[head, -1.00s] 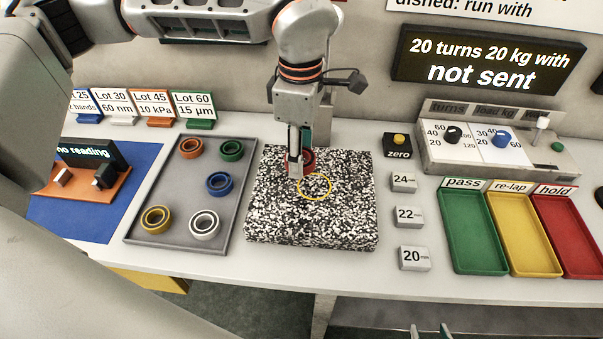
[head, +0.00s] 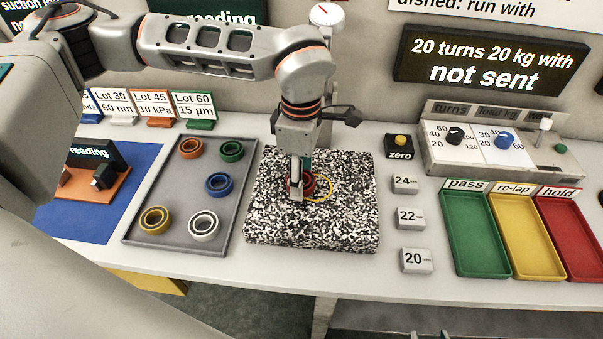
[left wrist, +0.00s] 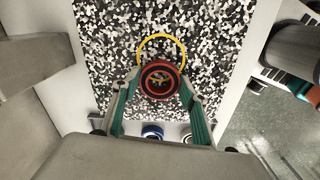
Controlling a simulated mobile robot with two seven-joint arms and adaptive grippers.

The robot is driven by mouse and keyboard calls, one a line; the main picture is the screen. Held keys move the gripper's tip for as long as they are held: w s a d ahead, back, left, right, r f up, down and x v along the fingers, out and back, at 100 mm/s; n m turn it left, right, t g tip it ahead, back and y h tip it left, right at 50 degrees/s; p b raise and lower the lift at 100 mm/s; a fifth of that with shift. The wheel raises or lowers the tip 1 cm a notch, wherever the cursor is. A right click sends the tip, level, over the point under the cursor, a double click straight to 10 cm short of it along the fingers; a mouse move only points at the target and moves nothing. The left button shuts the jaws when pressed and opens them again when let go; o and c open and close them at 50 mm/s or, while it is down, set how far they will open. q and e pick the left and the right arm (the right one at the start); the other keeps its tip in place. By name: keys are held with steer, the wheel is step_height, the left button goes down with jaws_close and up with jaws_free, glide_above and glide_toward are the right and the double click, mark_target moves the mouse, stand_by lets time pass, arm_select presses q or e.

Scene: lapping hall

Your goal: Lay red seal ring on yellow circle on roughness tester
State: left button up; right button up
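The roughness tester's black-and-white speckled block (head: 345,225) stands mid-bench, with a yellow circle (head: 331,187) on top. My left gripper (head: 299,192) is over the block, shut on the red seal ring (head: 308,183). In the left wrist view the red ring (left wrist: 161,95), with a dark inner band, sits between the teal fingers. It overlaps the near part of the yellow circle (left wrist: 162,35) and is off its centre. I cannot tell whether the ring touches the block. My right gripper (head: 430,336) shows only as two separated fingertips at the bottom edge.
A grey tray (head: 185,190) left of the block holds orange, green, blue, yellow and white rings. A dial gauge (head: 326,14) rises behind the block. Small gauge blocks (head: 411,218) and green, yellow and red trays (head: 475,235) stand right.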

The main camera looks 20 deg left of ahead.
arm_select(q)
steer(key=shift+o, duration=1.3)
steer(key=shift+r, duration=0.15)
